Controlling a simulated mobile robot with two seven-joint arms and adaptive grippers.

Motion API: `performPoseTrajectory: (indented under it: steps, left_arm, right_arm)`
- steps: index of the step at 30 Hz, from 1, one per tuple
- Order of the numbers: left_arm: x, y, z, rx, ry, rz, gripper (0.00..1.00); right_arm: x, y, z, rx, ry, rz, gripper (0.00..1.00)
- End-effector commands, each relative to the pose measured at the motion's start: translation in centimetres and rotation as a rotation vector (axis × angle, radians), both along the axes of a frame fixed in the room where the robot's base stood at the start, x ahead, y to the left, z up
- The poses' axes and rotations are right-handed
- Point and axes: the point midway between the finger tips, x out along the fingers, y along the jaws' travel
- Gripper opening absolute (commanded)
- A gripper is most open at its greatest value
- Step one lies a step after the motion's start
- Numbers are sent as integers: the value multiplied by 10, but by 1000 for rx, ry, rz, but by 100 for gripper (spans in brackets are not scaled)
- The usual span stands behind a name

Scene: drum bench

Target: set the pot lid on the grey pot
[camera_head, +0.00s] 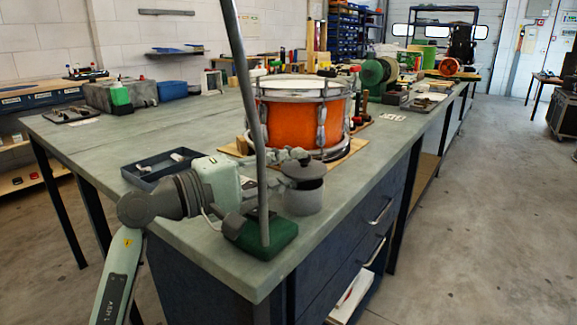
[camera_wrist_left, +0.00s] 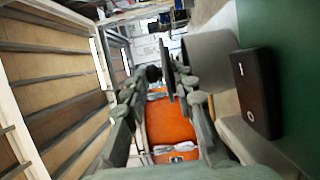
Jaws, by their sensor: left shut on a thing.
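The grey pot (camera_head: 303,200) stands upright near the bench's front corner; it also shows sideways in the left wrist view (camera_wrist_left: 211,58). The dark grey pot lid (camera_head: 303,172) is just above the pot's mouth. In the left wrist view the lid (camera_wrist_left: 167,72) appears edge-on, with a narrow gap between it and the pot rim. My left gripper (camera_head: 291,155) reaches in from the left, shut on the lid by its knob (camera_wrist_left: 153,73). The fingers partly hide the knob in the head view. My right gripper is not in view.
A green base (camera_head: 262,237) with a tall grey pole (camera_head: 252,100) stands close in front of the pot. An orange drum (camera_head: 300,120) on a wooden board is behind it. A dark blue tray (camera_head: 145,172) lies left of my wrist.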

Motion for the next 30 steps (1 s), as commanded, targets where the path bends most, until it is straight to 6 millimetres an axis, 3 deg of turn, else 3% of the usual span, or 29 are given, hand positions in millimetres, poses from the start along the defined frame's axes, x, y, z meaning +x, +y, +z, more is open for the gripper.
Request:
performPoseTrajectory:
  steps: [30]
  left_arm:
    - [0, 1, 6, -3, -3, 2, 1]
  right_arm:
    - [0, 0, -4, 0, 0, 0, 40]
